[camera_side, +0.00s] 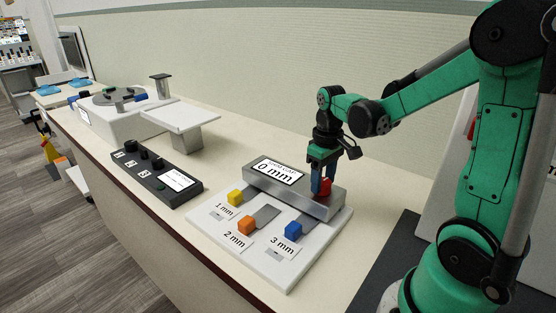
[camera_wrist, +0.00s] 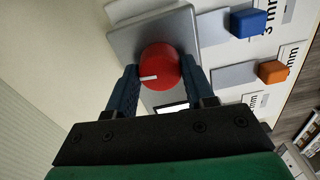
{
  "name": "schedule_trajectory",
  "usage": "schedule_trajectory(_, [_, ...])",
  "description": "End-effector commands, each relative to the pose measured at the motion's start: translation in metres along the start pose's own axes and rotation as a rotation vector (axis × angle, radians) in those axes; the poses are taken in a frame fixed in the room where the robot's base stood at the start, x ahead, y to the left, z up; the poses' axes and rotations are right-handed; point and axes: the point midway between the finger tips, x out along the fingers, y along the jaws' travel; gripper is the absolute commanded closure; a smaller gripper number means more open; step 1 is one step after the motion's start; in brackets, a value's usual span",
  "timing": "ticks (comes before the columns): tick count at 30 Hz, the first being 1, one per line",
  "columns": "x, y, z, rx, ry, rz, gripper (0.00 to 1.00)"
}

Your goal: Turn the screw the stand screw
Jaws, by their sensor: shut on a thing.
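The red round screw knob (camera_wrist: 160,67) has a white pointer line and sits on top of the grey metal block (camera_side: 252,178) of the stand. The knob also shows in the side view (camera_side: 325,187), partly behind a finger. My gripper (camera_wrist: 160,82) is above the block with one blue finger on each side of the knob, shut on it. In the side view my gripper (camera_side: 322,188) points straight down at the block's right end. The block's display (camera_side: 277,171) reads 0 mm.
The white base plate (camera_side: 270,272) carries yellow (camera_side: 235,197), orange (camera_side: 246,225) and blue (camera_side: 293,231) blocks marked 1, 2 and 3 mm. A black control box (camera_side: 156,172) and a white device (camera_side: 125,115) stand to the left. Bare counter lies behind the stand.

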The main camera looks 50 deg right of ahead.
Motion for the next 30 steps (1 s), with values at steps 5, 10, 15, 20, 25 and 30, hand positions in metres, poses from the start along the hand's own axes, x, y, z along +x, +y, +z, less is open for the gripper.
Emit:
schedule_trajectory(5, [-0.0003,-0.0001,-0.0001,0.137,-0.001,0.0,1.0])
schedule_trajectory(10, [-0.0003,-0.0001,-0.0001,0.298,-0.001,0.0,1.0])
schedule_trajectory(15, [-0.0003,-0.0001,-0.0002,0.46,-0.001,0.0,1.0])
schedule_trajectory(20, [-0.0004,0.0,-0.0002,0.611,-0.001,0.0,1.0])
schedule_trajectory(25, [-0.0004,0.0,-0.0002,0.773,-0.001,0.0,1.0])
schedule_trajectory(30, [-0.0004,0.0,-0.0002,0.935,-0.001,0.0,1.0])
